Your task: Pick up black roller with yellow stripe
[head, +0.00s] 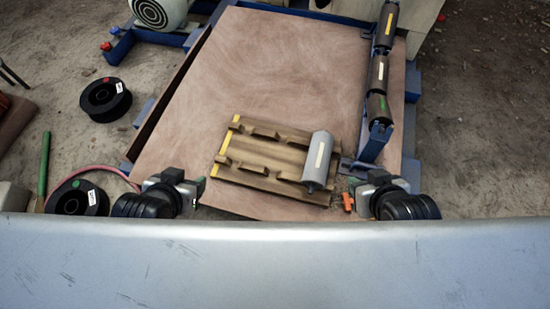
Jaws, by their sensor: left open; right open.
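Three dark rollers sit end to end in a blue frame at the upper right. The far roller (386,28) has a yellow stripe. The middle roller (376,74) has a pale, whitish stripe. The near roller (376,107) has a green mark. A grey roller (325,146) with a pale yellow stripe lies on a wooden cradle (235,172). My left gripper (198,190) is open and empty, left of the cradle's near end. My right gripper (351,193) is open and empty, right of the grey roller. Both are apart from the rollers.
The cradle stands on a broad brown board (270,60) with clear room behind it. A blue bracket (374,146) stands between my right gripper and the rollers. Black spools (105,99) and a green rod (43,165) lie at left. A silver surface crosses the front.

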